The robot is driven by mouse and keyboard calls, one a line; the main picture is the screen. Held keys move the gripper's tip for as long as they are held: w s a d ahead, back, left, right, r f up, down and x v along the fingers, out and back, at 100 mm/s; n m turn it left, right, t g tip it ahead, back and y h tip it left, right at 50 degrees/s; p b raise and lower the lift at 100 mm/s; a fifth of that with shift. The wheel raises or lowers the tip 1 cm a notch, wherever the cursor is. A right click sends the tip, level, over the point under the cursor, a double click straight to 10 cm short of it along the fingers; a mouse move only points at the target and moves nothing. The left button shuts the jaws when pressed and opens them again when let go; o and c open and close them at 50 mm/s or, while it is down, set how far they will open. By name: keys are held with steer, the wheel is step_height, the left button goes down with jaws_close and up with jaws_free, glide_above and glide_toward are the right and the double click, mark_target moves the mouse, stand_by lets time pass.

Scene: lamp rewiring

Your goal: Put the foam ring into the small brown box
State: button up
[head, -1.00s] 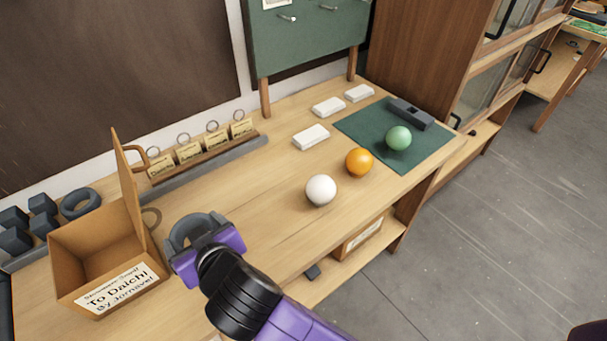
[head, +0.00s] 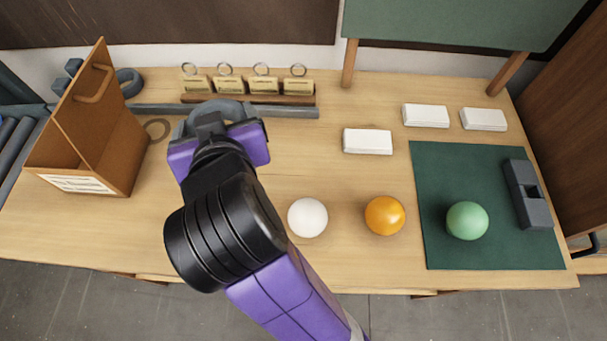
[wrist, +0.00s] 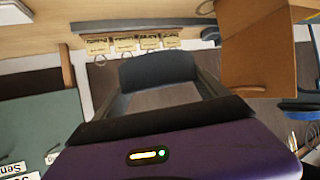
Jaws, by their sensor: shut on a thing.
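The foam ring (head: 216,107) looks like a thick grey ring, and my gripper (head: 217,135) is shut on it. Its front part is hidden behind the purple gripper; its dark grey far side (wrist: 157,69) shows beyond the jaws in the wrist view. The small brown box (head: 127,152) stands at the left of the table, with its handled lid upright and a white label on its front. It also shows in the wrist view (wrist: 258,55). My gripper is above the table to the right of the box, apart from it. The lid hides the box's inside.
A rack of tagged key rings (head: 248,98) and a grey strip stand behind my gripper. A dark blue-grey ring (head: 129,83) lies behind the box. A white ball (head: 307,217), an orange ball (head: 385,215) and a green ball (head: 467,220) lie to the right.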

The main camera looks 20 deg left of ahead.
step_height(320, 180, down, 20)
stand_by(0.6)
steer(key=shift+f+b, duration=0.15)
steer(key=shift+b, duration=0.2)
steer(key=o, duration=1.2)
